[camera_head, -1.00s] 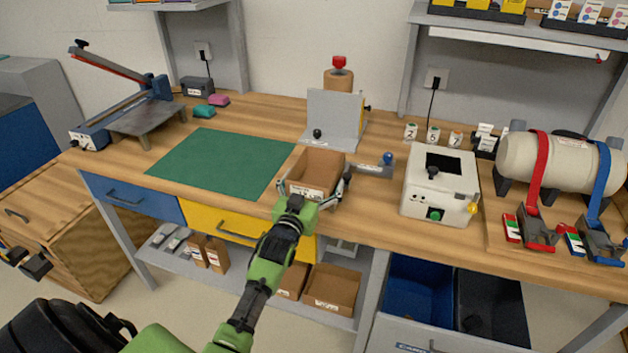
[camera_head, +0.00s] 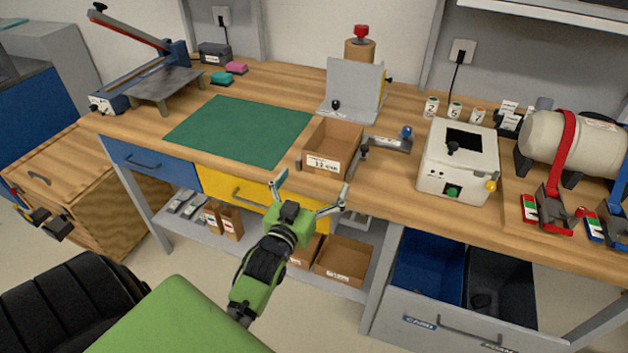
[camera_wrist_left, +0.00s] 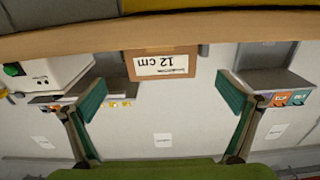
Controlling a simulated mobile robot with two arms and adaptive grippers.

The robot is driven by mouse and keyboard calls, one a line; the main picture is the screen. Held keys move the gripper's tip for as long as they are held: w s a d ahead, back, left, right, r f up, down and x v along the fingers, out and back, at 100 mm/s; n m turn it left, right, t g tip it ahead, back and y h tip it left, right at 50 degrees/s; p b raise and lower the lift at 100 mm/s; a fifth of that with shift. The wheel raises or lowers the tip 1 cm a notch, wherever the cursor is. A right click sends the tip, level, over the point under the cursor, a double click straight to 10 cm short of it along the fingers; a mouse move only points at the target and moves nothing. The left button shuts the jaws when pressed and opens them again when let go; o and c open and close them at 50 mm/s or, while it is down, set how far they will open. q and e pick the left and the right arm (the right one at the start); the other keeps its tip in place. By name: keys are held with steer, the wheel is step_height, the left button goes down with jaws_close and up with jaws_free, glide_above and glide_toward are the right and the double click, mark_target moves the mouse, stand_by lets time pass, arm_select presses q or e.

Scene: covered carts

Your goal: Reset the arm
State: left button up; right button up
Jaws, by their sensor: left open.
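My left gripper (camera_head: 311,191) is open and empty in the head view. It is in front of the workbench's front edge, apart from an open cardboard box (camera_head: 324,165) labelled "12 cm". The box sits upright on the wooden workbench (camera_head: 400,190), near its front edge. In the left wrist view the open fingers (camera_wrist_left: 163,97) spread to both sides with nothing between them. The box's label side (camera_wrist_left: 147,70) shows upside down ahead of them. My right gripper is not in view.
A green mat (camera_head: 240,130) lies left of the box. A grey angled stand (camera_head: 350,85) is behind it. A white machine (camera_head: 458,160) stands to the right. Drawers, including a yellow one (camera_head: 232,190), and a low shelf (camera_head: 200,240) with boxes are under the bench.

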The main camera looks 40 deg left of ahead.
arm_select(q)
steer(key=shift+r, duration=0.1)
stand_by(0.4)
steer(key=s+d+f+g, duration=0.1)
steer(key=d+f+g+h, duration=0.1)
steer(key=f, duration=0.1)
steer(key=s+d+f+m+g, duration=0.1)
steer(key=d+f, duration=0.1)
steer(key=shift+s+h, duration=0.35)
steer(key=shift+h, duration=0.05)
steer(key=s+d+f+m+g+h, duration=0.1)
steer(key=s+d+f+g, duration=0.25)
steer(key=s, duration=0.45)
steer(key=s+d+f+m+g+h, duration=0.1)
steer(key=s+d+f+m+g, duration=0.2)
steer(key=s, duration=0.5)
steer(key=s+d+f+g+h, duration=0.1)
steer(key=s+d+f+g, duration=0.3)
steer(key=s, duration=0.5)
step_height(320, 180, down, 27)
steer(key=s+g, duration=0.2)
steer(key=s, duration=0.1)
steer(key=s+a+f+g, duration=0.1)
steer(key=s+a+f, duration=0.1)
steer(key=s+f, duration=1.2)
steer(key=shift+s+f, duration=0.3)
steer(key=shift+s, duration=0.55)
